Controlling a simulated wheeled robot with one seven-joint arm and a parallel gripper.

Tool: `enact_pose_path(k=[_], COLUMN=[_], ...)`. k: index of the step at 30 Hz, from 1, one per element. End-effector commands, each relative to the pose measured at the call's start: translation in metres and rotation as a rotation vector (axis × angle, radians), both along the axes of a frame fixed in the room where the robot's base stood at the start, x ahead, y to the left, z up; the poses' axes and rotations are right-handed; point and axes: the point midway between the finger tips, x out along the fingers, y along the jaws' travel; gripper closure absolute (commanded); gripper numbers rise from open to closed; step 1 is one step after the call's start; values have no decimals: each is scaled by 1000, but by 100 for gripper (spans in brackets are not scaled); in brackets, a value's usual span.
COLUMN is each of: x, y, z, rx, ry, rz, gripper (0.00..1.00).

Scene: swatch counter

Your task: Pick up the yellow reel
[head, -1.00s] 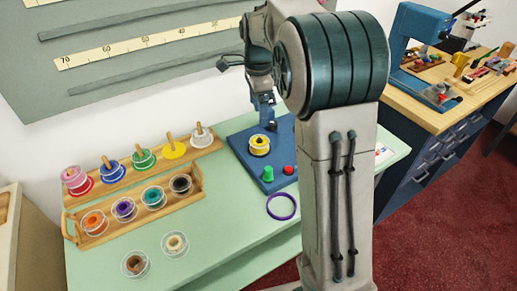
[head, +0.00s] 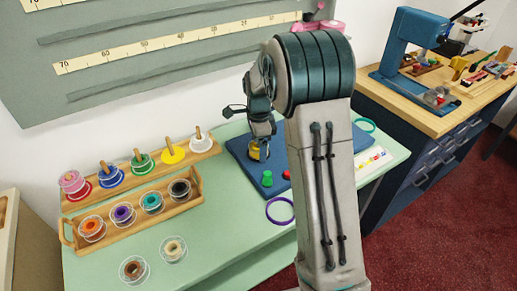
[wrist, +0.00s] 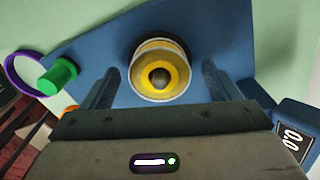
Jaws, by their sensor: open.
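The yellow reel (wrist: 142,54) stands on the blue board, with clear flanges and a dark knob at its centre. In the head view the yellow reel (head: 254,154) is partly covered by my gripper (head: 260,141). In the wrist view my gripper (wrist: 160,70) is open, with one finger on each side of the reel and a gap at both sides. Nothing is held. How far the fingertips are above the board cannot be told.
The blue board (head: 238,148) also bears a green knob (head: 267,178) and a red knob (head: 287,174). A purple ring (head: 280,211) lies in front. Several other reels stand on a wooden rack (head: 150,221) and pegs at the left. A small display (wrist: 291,141) shows in the wrist view.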

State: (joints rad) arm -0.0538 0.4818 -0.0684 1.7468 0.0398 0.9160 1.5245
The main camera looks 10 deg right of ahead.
Motion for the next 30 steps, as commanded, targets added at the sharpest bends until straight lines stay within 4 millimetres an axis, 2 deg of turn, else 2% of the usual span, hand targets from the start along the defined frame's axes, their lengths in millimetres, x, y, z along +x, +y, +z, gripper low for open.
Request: enact_pose_path(k=[3, 9, 14, 15, 25, 30], x=[0, 0, 0, 0, 1, 1], y=[0, 0, 0, 0, 0, 0], z=[-6, -7, -6, -6, -2, 22], rx=[0, 0, 0, 0, 0, 0], ry=[-1, -2, -2, -2, -4, -7], rz=[0, 0, 0, 0, 0, 0], gripper=[17, 17, 62, 65, 65, 65])
